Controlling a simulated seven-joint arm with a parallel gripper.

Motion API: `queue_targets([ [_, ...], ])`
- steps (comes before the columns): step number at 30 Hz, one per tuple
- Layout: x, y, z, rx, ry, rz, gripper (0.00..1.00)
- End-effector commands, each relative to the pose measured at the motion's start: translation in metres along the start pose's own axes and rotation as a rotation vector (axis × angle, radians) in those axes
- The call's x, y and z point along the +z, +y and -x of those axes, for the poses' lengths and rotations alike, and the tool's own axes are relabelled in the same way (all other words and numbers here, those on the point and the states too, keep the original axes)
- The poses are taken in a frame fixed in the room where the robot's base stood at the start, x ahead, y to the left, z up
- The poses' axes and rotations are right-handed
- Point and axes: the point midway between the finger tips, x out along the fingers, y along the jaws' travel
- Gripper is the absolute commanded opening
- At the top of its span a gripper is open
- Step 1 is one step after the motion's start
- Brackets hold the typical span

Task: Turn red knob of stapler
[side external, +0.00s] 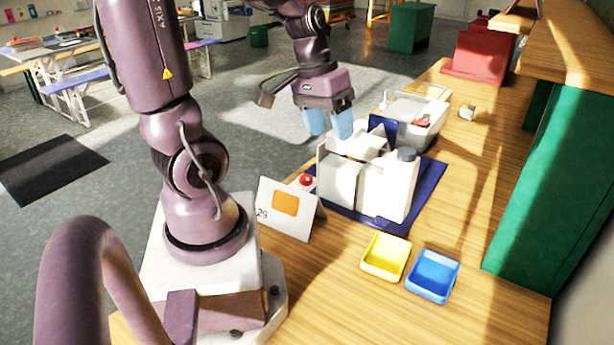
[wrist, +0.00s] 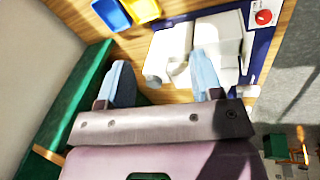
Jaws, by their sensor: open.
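A white blocky machine with a grey cap (side external: 370,180), which I take for the stapler, stands on a dark blue mat (side external: 428,185). It also shows in the wrist view (wrist: 218,40), beyond my fingers. A round red knob (side external: 306,180) sits at the machine's left end, partly behind a card; a red disc on a white panel (wrist: 263,17) at the top right of the wrist view looks like the same knob. My gripper (side external: 328,124) is open and empty, with light blue fingers (wrist: 163,72) spread above and behind the machine, apart from the knob.
A white card with an orange square (side external: 285,204) stands before the knob. Yellow (side external: 386,257) and blue (side external: 432,276) trays lie in front. A white bin (side external: 425,110) with something red is behind. A green cabinet (side external: 550,170) and shelf bound the right. Wooden tabletop right of the mat is clear.

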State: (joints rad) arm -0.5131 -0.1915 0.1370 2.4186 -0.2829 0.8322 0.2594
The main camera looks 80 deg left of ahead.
Motion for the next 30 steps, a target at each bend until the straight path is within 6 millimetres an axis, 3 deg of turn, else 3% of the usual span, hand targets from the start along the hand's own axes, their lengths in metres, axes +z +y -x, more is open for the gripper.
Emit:
queue_targets([
  [6,-0.025,-0.101,-0.052,0.093,0.034,0.164,0.60],
  [9,-0.027,-0.149,-0.071,0.077,0.094,0.154,0.60],
  [13,-0.027,-0.195,-0.087,0.008,0.164,0.052,0.60],
  [17,-0.039,-0.213,-0.086,-0.074,0.222,-0.127,0.60],
  [22,-0.045,-0.218,-0.083,-0.132,0.239,-0.307,0.60],
  [26,-0.045,-0.219,-0.087,-0.139,0.234,-0.360,0.60],
  [30,-0.049,-0.220,-0.104,-0.135,0.232,-0.362,0.60],
])
